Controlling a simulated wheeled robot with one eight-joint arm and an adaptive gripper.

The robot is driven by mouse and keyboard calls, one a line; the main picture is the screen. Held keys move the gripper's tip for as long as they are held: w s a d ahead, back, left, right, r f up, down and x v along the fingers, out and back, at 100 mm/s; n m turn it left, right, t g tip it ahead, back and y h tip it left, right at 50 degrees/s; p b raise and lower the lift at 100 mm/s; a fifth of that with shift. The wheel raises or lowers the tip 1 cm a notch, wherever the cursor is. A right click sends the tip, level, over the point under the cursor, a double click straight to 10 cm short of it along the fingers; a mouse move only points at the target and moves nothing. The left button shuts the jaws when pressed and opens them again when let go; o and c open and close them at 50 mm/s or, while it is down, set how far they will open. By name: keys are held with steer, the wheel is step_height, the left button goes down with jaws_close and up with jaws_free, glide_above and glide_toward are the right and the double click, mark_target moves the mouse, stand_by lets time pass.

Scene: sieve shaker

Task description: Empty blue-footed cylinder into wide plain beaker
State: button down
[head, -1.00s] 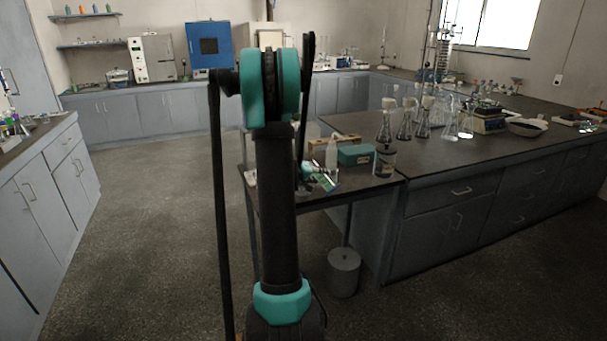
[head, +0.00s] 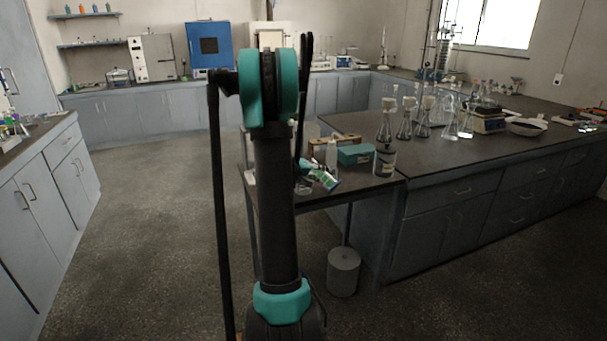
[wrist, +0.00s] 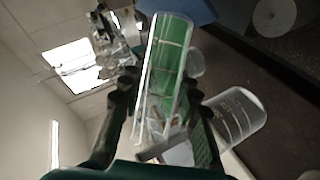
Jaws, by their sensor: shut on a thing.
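My gripper (wrist: 158,90) is shut on a clear glass cylinder (wrist: 150,65), which lies lengthwise between the fingers in the wrist view. Green shows in or through its glass; I cannot tell whether that is liquid. In the head view my gripper (head: 318,178) is small, over the small table, partly behind my own arm. The cylinder's contents are not clear there.
The small dark table (head: 370,183) holds a teal box (head: 355,154), a white bottle (head: 331,152) and a dark-topped jar (head: 386,162) near its right edge. A bench with several flasks (head: 405,125) stands to the right. A grey bin (head: 343,272) stands below. Floor at left is clear.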

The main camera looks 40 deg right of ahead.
steer(key=shift+r+n+g+h, duration=0.4)
steer(key=shift+r+n+g, duration=0.2)
steer(key=shift+r+n, duration=0.15)
stand_by(1.0)
steer(key=shift+w+a+r+n+g+h+p, duration=0.1)
steer(key=shift+w+r+n+g+h+p, duration=0.2)
steer(key=shift+w+r+n+g+p, duration=0.25)
stand_by(1.9)
steer(key=shift+f+n+h, duration=0.3)
steer(key=shift+n, duration=0.5)
stand_by(1.8)
